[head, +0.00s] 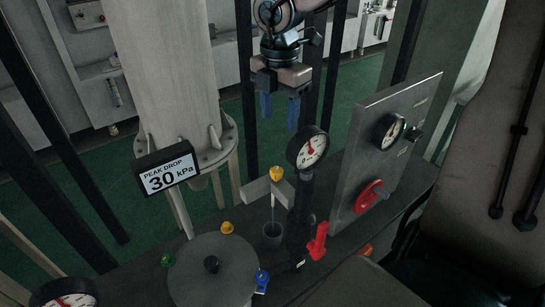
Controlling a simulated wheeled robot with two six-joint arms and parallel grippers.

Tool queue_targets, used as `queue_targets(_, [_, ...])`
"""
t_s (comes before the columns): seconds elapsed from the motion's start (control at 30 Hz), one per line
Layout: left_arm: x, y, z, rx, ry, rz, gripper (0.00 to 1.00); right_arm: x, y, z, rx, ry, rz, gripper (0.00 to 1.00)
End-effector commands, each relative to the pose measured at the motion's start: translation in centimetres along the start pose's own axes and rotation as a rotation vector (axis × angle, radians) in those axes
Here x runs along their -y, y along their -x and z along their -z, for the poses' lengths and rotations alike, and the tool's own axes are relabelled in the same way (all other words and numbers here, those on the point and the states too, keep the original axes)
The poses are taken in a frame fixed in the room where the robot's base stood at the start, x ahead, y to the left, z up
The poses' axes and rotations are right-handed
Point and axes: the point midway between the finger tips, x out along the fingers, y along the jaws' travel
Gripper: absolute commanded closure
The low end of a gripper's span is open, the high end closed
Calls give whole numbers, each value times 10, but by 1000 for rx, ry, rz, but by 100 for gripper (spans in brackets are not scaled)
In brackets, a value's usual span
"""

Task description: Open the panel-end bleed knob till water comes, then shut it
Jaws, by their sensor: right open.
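A yellow knob (277,173) sits on top of a pale T-shaped fitting (258,190), left of the panel (352,160); it looks like the bleed knob. A thin pale line (272,210) runs down from the fitting toward a small dark cup (272,236); I cannot tell whether it is a tube or water. My right gripper (279,108) hangs above the yellow knob, pointing down, its two blue fingers apart and empty. It does not touch the knob. My left gripper is not in view.
A gauge (308,147) on a dark post stands right of the knob. The panel carries another gauge (389,131) and a red handwheel (368,196). A red lever (318,241) is below.

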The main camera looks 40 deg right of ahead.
Motion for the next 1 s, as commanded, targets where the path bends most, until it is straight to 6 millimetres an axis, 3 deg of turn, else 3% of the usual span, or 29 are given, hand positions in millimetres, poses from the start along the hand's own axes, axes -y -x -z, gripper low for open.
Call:
queue_targets(0.03, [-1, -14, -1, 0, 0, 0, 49, 0, -14, 0, 0, 0, 0, 48])
queue_targets(0.17, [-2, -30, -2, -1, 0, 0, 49, 0, -31, 0, 0, 0, 0, 48])
queue_targets(0.57, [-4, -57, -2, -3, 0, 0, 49, 0, -58, 0, 0, 0, 0, 48])
queue_targets(0.87, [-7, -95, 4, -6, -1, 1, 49, 0, -103, 0, -1, 0, 1, 48])
queue_targets(1.0, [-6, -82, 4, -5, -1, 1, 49, 1, -121, 1, -3, 2, 6, 48])
